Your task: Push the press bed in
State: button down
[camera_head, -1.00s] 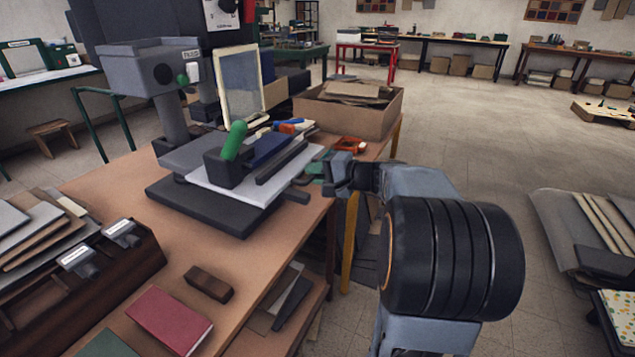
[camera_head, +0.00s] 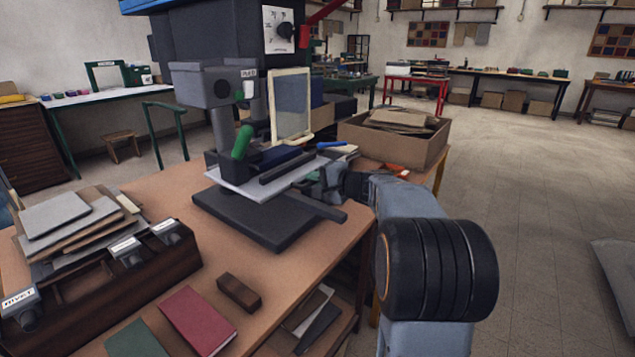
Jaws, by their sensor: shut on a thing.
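My arm reaches in from the lower right.
A cardboard box (camera_head: 392,146) stands behind my gripper on the wooden bench (camera_head: 160,264). A framed screen (camera_head: 291,103) stands beside the press. A red book (camera_head: 197,321), a brown block (camera_head: 239,292) and a type rack (camera_head: 120,284) are at the front. Open floor lies right.

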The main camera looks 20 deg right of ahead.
jog(key=c, duration=1.1)
grip_release()
jog(key=shift+c, duration=0.2)
jog(key=p+v, duration=0.1)
jog(key=v, duration=1.3)
jog(key=shift+p, duration=0.35)
